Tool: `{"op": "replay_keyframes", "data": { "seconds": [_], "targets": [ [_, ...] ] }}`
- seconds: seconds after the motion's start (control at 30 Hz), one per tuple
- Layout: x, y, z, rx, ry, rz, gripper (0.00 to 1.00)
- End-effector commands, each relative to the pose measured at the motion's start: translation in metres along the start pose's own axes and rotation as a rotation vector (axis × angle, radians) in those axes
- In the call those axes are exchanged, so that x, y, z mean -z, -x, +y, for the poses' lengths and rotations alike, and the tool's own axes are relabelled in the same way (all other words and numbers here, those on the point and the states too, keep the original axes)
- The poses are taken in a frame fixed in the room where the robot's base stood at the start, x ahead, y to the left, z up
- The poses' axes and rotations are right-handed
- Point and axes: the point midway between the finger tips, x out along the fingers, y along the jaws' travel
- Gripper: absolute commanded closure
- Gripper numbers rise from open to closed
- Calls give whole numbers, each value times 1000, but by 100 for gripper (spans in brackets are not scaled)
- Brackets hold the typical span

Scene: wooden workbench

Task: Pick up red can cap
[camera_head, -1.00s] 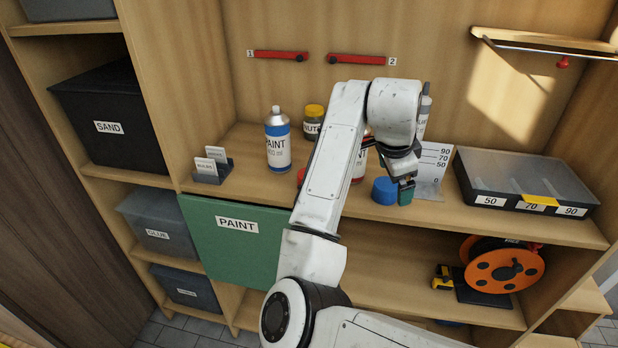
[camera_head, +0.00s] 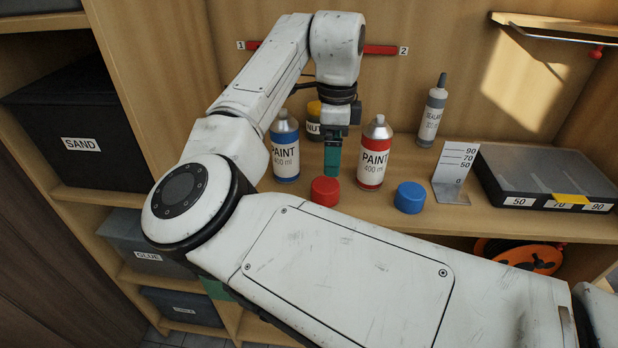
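The red can cap (camera_head: 325,191) stands on the workbench shelf near its front edge, between the blue-labelled paint can (camera_head: 285,152) and the red-labelled paint can (camera_head: 374,158). My gripper (camera_head: 332,172) points down just above and behind the red cap, slightly to its right in the picture. Its green fingers show edge-on, so their gap is hidden. I cannot tell whether they touch the cap. A blue cap (camera_head: 409,197) stands on the shelf to the right.
A jar labelled NUTS (camera_head: 314,128) stands behind my gripper. A sealant bottle (camera_head: 432,115), a height gauge (camera_head: 452,175) and a dark case (camera_head: 540,172) stand to the right. My arm covers the shelf's left part and front.

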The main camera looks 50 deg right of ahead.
Motion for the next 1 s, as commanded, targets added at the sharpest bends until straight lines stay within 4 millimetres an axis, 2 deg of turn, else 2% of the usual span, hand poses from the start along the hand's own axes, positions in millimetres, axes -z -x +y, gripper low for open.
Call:
{"op": "replay_keyframes", "data": {
  "seconds": [0.13, 0.33, 0.57, 0.83, 1.0],
  "targets": [
    [-1, -12, 1, -6, -3, -1, 2],
    [-1, -42, 1, -5, -3, 0, 2],
    [-2, -59, 1, -4, -2, -1, 2],
    [-6, -95, 1, -6, -2, 0, 2],
    [-6, -107, 1, -5, -1, -1, 2]
  ]
}}
